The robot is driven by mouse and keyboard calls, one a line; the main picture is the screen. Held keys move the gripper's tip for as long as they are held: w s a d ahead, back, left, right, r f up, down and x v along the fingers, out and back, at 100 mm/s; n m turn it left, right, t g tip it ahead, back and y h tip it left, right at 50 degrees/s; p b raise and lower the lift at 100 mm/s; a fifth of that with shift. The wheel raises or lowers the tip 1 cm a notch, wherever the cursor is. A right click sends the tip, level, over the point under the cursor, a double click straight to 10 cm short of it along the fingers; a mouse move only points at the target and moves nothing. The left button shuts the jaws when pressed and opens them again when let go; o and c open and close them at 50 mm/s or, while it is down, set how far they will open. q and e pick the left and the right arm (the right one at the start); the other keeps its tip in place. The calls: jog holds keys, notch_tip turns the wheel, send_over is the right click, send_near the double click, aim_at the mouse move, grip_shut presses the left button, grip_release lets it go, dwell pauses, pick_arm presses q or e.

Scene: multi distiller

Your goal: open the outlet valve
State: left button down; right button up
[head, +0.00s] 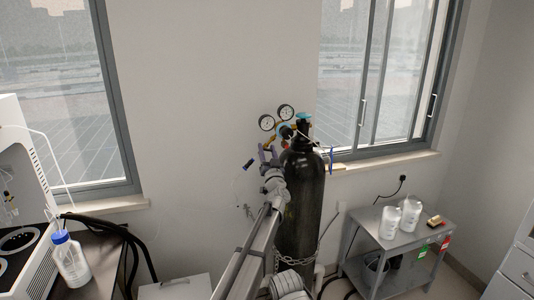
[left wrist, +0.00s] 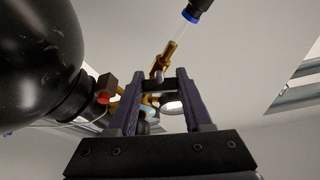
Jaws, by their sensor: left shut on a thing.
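The black gas cylinder (head: 303,205) stands upright in the middle of the head view and looms at the left of the left wrist view (left wrist: 35,55). Its regulator carries two round gauges (head: 267,122) and (head: 286,112). My left gripper (head: 268,153) is at the regulator's lower left, beside the cylinder's neck. In the left wrist view its two purple fingers (left wrist: 161,82) are shut on the outlet valve, which is largely hidden between them. A brass outlet fitting (left wrist: 162,60) rises beyond the fingers. My right gripper is not in view.
A grey trolley (head: 365,245) with white containers (head: 390,222) stands to the right. A chain (head: 295,260) crosses the cylinder's lower part. At left are a dark bench, a blue-capped bottle (head: 70,260) and a white instrument (head: 30,150). A blue-ended tube (left wrist: 192,15) lies above the brass fitting.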

pick_arm(q)
jog(key=shift+c, duration=1.6)
grip_release()
jog(key=shift+s, duration=0.1)
jog(key=b+v, duration=0.3)
jog(key=v, duration=0.4)
jog(key=shift+s, duration=0.3)
jog(key=shift+d+f, duration=0.1)
